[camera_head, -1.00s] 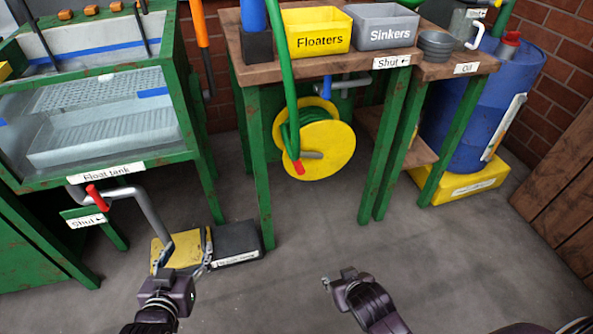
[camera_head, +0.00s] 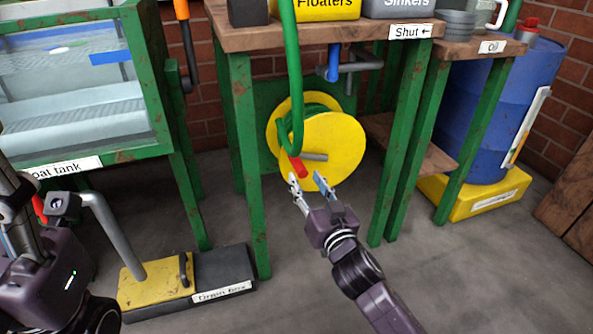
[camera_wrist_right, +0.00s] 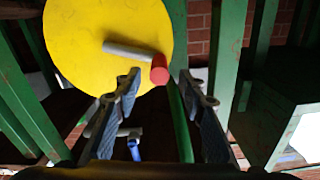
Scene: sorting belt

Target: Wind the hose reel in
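The hose reel is a yellow disc (camera_head: 335,145) under the wooden bench, with green hose (camera_head: 297,85) running up from it. Its crank is a grey rod with a red handle (camera_head: 298,167). My right gripper (camera_head: 306,181) is open just in front of and below the red handle. In the right wrist view the red handle (camera_wrist_right: 159,69) appears between the fingertips of the open right gripper (camera_wrist_right: 160,85), nothing gripped. My left gripper (camera_head: 38,205) is at the left edge by the float tank; its fingers are unclear.
Green bench legs (camera_head: 245,170) stand on both sides of the reel. The float tank (camera_head: 80,100) is at left, with a drain box (camera_head: 225,270) on the floor. A blue oil barrel (camera_head: 500,105) stands at right. The floor in front is clear.

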